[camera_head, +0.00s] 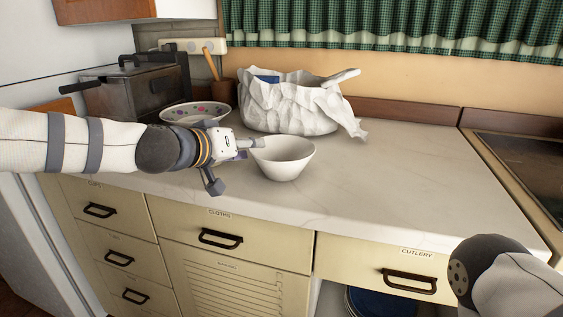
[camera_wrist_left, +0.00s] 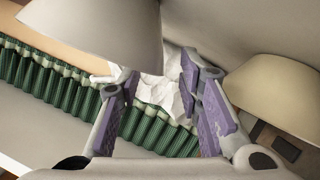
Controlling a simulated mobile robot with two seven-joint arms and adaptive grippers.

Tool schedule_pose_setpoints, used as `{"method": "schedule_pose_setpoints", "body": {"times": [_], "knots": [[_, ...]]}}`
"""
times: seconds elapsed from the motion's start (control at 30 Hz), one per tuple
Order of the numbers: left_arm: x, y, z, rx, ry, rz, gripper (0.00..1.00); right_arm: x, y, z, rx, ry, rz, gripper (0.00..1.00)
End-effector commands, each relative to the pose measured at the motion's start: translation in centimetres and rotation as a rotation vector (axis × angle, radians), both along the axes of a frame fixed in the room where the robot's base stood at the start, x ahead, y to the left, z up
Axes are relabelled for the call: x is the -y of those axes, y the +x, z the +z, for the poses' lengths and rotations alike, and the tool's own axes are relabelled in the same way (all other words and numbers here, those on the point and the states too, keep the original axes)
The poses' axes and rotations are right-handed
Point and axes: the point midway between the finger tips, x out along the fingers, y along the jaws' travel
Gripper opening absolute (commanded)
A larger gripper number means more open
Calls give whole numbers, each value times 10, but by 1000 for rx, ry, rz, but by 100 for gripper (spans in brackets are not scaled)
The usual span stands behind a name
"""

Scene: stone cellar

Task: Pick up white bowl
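The white bowl (camera_head: 283,160) stands upright on the light counter near its front edge. My left gripper (camera_head: 238,165) is beside the bowl's left side, with one finger reaching to its rim; I cannot tell whether it touches. The fingers are spread. In the left wrist view the gripper (camera_wrist_left: 150,85) shows two apart fingers with purple pads and nothing held between them. A smooth pale shape (camera_wrist_left: 95,25) at the upper left there may be the bowl. My right arm shows at the lower right of the head view, but its gripper is not in view.
A crumpled white bag (camera_head: 290,105) stands behind the bowl. A patterned bowl (camera_head: 195,112) and a dark metal box (camera_head: 140,90) are at the back left. A stove (camera_head: 525,160) is at the right. The counter right of the bowl is clear.

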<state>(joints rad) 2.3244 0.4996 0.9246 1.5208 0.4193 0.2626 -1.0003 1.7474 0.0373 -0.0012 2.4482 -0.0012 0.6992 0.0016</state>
Motion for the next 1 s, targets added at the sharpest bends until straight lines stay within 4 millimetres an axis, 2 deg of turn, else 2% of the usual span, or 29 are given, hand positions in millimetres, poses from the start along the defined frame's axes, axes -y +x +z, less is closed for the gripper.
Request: {"method": "schedule_pose_setpoints", "body": {"times": [0.03, 0.2, 0.43, 0.57, 0.6, 1.0], "knots": [[7, 8, -8, -5, 1, -2, 32, 0, -2, -2, -5, 0, 0, 40], [19, 27, -15, -3, 0, -1, 32, 0, -4, -4, -14, 0, 0, 40], [20, 28, -13, -1, 0, -1, 32, 0, -4, -4, -13, 0, 1, 40], [20, 28, -13, -1, 0, -2, 3, 0, -4, -4, -12, 0, 1, 40], [20, 28, -13, -1, 0, -2, 0, 0, -4, -4, -12, 0, 1, 40], [19, 28, -8, 2, 1, 0, 0, 0, -3, -3, -9, 0, 1, 40]]}}
